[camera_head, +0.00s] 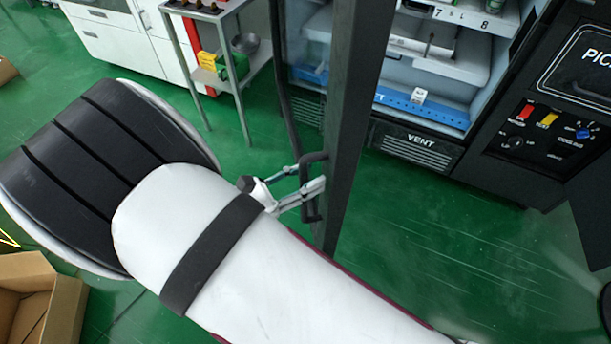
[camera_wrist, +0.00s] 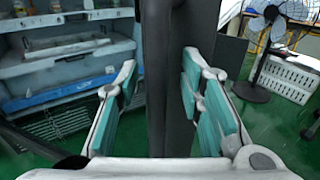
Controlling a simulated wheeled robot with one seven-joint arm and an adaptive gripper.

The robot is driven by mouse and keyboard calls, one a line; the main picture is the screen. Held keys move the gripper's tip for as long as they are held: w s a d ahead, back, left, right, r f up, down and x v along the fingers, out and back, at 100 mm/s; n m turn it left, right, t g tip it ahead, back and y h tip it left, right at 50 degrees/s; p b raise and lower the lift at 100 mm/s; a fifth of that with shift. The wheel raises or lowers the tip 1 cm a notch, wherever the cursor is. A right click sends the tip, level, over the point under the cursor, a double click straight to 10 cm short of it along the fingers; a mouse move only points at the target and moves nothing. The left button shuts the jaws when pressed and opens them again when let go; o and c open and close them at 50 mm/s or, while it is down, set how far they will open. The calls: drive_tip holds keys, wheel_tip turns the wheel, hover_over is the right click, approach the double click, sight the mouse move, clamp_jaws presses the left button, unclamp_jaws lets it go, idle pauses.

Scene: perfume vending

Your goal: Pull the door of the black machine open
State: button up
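The black machine stands at the upper right, with its lit interior showing. Its dark-framed door (camera_head: 347,110) stands swung out from the body, seen nearly edge-on. A dark upright handle (camera_head: 311,212) sits on the door's near edge. My gripper (camera_head: 305,179) is at this handle, with its fingers apart on either side of it. In the wrist view the teal finger pads of my gripper (camera_wrist: 160,85) flank a dark upright bar (camera_wrist: 168,120). A gap shows beside the left pad; contact on the right is unclear.
Inside the machine are shelves and a blue tray edge (camera_head: 425,105), above a vent panel (camera_head: 415,145). A metal cart (camera_head: 200,82) stands left of the door. A cardboard box (camera_head: 65,305) is at lower left. A fan (camera_wrist: 268,35) stands at right in the wrist view. Green floor is clear below the machine.

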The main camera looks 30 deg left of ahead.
drive_tip(key=v, duration=0.7)
drive_tip(key=shift+s, duration=0.2)
drive_tip(key=shift+a, duration=0.1)
